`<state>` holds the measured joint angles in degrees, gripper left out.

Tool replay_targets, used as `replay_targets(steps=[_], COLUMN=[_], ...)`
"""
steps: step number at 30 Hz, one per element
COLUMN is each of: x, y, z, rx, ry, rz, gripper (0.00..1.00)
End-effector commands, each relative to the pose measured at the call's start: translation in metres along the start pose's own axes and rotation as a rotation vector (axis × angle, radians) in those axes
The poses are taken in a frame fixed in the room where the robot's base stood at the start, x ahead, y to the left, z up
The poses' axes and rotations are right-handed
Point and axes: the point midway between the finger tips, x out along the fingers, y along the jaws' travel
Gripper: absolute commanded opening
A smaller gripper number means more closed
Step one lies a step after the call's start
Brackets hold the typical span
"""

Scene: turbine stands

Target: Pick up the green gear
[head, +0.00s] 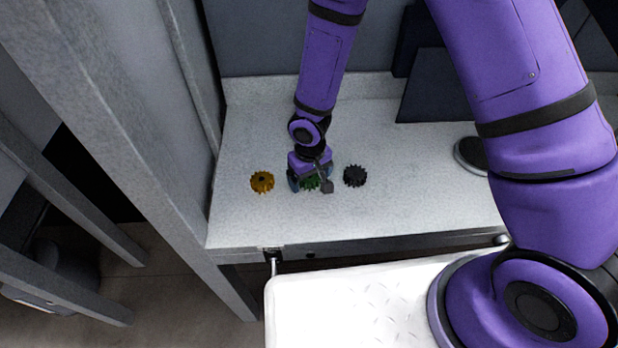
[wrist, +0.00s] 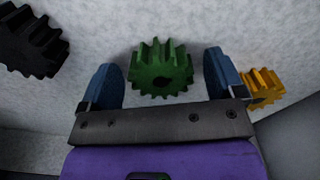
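The green gear (wrist: 160,70) lies on the light grey speckled table between the two blue fingers of my gripper (wrist: 160,78) in the wrist view. Gaps show between the gear and both fingers, so my gripper is open around it and not touching it. In the head view the green gear (head: 311,183) is partly hidden behind my gripper (head: 310,184), which points down at the table. How far the fingertips are above the table is hard to tell.
A yellow gear (head: 262,182) lies left of my gripper and a black gear (head: 355,176) lies right, both close by. A metal post (head: 130,150) stands along the left side.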

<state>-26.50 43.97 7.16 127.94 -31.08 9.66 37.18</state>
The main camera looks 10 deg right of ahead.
Motion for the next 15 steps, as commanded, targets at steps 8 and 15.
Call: replay_targets(steps=[8,15], x=[-0.0001,-0.0004], y=[0.0,0.0], z=[0.0001,0.0], rx=[0.0,0.0], ry=[0.0,0.0], rz=[0.0,0.0], gripper=[0.23,0.2])
